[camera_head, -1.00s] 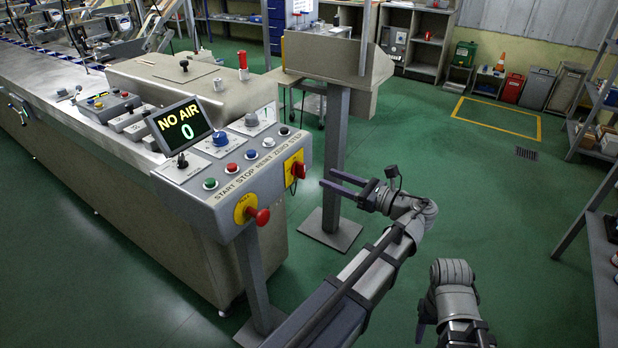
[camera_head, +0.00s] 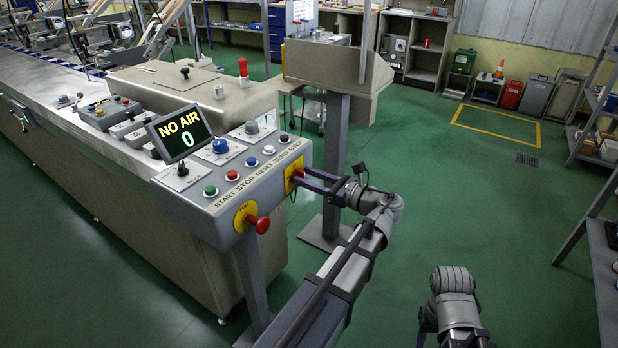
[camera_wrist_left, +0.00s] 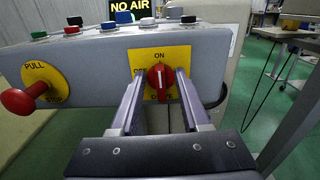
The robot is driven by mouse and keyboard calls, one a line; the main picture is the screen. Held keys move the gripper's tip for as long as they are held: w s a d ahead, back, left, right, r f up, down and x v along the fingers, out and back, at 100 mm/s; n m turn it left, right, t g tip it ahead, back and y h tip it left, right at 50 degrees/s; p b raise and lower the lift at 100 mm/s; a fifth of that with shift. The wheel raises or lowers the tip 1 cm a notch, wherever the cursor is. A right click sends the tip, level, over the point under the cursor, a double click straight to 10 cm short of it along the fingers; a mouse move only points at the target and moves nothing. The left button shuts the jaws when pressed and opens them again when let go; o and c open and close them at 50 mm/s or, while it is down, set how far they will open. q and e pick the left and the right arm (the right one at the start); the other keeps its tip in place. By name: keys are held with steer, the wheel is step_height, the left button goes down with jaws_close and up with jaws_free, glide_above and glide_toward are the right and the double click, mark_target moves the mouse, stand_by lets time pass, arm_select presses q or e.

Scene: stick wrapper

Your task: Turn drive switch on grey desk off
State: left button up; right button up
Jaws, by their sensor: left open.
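The drive switch is a red rotary knob (camera_wrist_left: 160,76) on a yellow plate (camera_wrist_left: 172,55), on the front of the grey control desk (camera_wrist_left: 100,55). The plate reads ON at the top. Lettering at its left and bottom is partly hidden by my fingers and the knob. The knob's white mark looks about upright, towards ON. My left gripper (camera_head: 299,178) is open, with one finger on each side of the knob in the left wrist view (camera_wrist_left: 160,80). I cannot tell whether the fingers touch it. My right gripper (camera_head: 426,325) is low at the right, its jaws unclear.
A red PULL/STOP button (camera_head: 260,224) sticks out left of the switch. The desk top has several push buttons and a screen (camera_head: 180,134) reading NO AIR 0. A grey post (camera_head: 335,150) stands close behind my left wrist. Green floor (camera_head: 440,200) is free at the right.

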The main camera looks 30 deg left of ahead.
arm_select(q)
steer(key=shift+c, duration=0.2)
jaws_close()
steer(key=shift+n, duration=0.4)
steer(key=shift+s+f+n+b, duration=0.2)
steer(key=shift+n, duration=2.55)
steer(key=shift+s+f+n+b, duration=0.25)
steer(key=shift+n, duration=2.55)
steer(key=shift+s+f+n+b, duration=0.2)
steer(key=shift+n, duration=2.55)
